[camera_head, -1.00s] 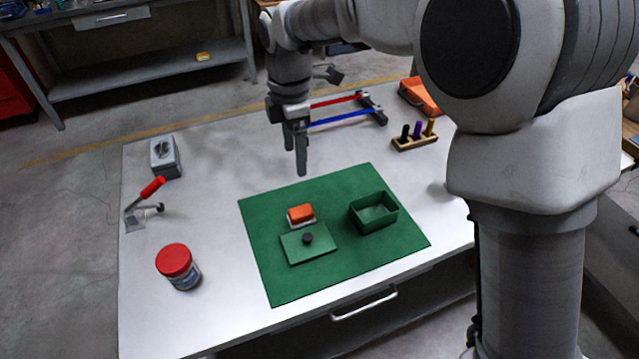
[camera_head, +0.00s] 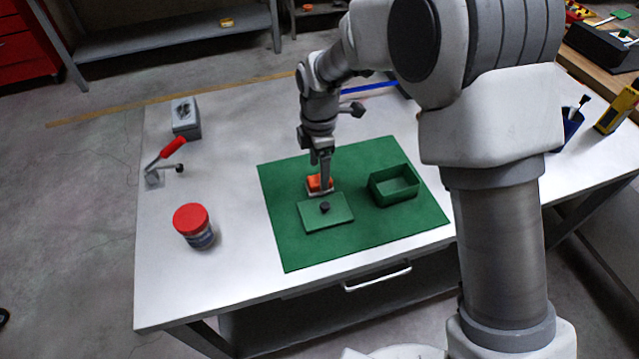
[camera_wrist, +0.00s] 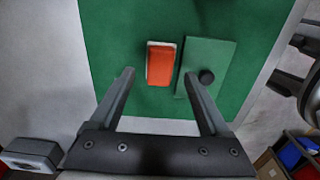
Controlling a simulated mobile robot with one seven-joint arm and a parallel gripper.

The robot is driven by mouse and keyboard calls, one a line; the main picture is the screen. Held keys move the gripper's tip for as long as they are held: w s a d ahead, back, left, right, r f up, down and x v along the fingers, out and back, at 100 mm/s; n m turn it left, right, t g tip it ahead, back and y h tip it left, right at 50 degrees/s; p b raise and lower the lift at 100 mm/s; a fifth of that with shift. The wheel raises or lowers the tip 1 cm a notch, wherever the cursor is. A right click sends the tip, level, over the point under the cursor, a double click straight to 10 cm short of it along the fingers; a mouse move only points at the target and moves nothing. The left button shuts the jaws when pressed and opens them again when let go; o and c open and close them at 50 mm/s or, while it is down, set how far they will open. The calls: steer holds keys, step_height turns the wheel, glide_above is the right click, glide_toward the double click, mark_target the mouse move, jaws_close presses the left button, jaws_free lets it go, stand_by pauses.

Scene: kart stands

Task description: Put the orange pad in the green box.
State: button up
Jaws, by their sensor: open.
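The orange pad (camera_head: 313,184), with a pale layer at its edge, lies on the green mat (camera_head: 285,235) behind a flat green lid (camera_head: 339,215) with a dark knob. It also shows in the wrist view (camera_wrist: 160,65), between and just beyond my fingertips. My gripper (camera_head: 325,187) is open and empty, pointing down at the pad and partly hiding it in the head view. I cannot tell whether the fingers touch it. The green box (camera_head: 400,196) stands open and looks empty on the right of the mat; the wrist view does not show it.
A red-lidded jar (camera_head: 193,220), a red-handled clamp (camera_head: 170,152) and a grey box (camera_head: 186,118) stand on the left of the white table. A blue bar (camera_head: 370,88) lies behind my arm. The mat's front is clear.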

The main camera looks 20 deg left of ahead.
steer(key=shift+f, duration=1.45)
jaws_close()
